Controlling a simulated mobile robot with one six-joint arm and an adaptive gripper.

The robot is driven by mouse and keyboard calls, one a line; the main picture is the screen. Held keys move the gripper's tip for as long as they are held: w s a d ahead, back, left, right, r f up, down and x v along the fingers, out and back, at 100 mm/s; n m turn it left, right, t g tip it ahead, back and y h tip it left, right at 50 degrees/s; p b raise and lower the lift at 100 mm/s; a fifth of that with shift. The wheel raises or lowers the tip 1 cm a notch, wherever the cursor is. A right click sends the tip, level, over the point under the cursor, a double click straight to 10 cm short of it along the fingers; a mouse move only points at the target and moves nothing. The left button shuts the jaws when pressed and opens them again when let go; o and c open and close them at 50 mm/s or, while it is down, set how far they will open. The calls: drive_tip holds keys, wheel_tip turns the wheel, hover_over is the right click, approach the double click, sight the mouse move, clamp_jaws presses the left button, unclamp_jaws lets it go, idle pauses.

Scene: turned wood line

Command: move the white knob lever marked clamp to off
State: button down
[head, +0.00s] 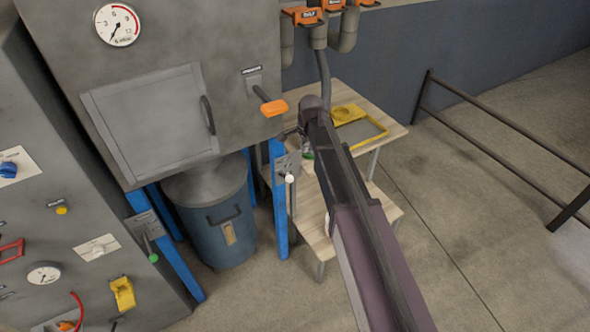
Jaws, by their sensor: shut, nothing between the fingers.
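The white knob lever (289,178) sits on a small grey plate (287,162) on a blue post, below the orange-handled lever. Its label is too small to read, and the knob hangs at the lower part of the plate. My arm comes in from the lower right and ends just above and right of this plate. My gripper (293,131) shows only as a small dark part at the arm's end, mostly hidden by the arm. It is shut and empty, apart from the white knob in the picture.
A lever with an orange handle (273,108) juts out above. A green knob lever (153,257) is on the left blue post. A blue-grey drum (222,225) stands between the posts. A wooden table (388,128) is behind my arm; open floor lies right.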

drive_tip(key=shift+f, duration=0.15)
drive_tip(key=b, duration=1)
approach(286, 176)
drive_tip(key=w+d+f, duration=0.3)
drive_tip(key=d+f, duration=0.2)
drive_tip(key=shift+s+a+f+b, duration=0.35)
drive_tip(key=shift+a+f+b, duration=0.15)
drive_tip(key=shift+a+b, duration=0.2)
drive_tip(key=shift+s+a+f+b, duration=0.35)
drive_tip(key=shift+a+f+b, duration=0.15)
drive_tip(key=shift+a+b, duration=0.15)
drive_tip(key=shift+d, duration=0.15)
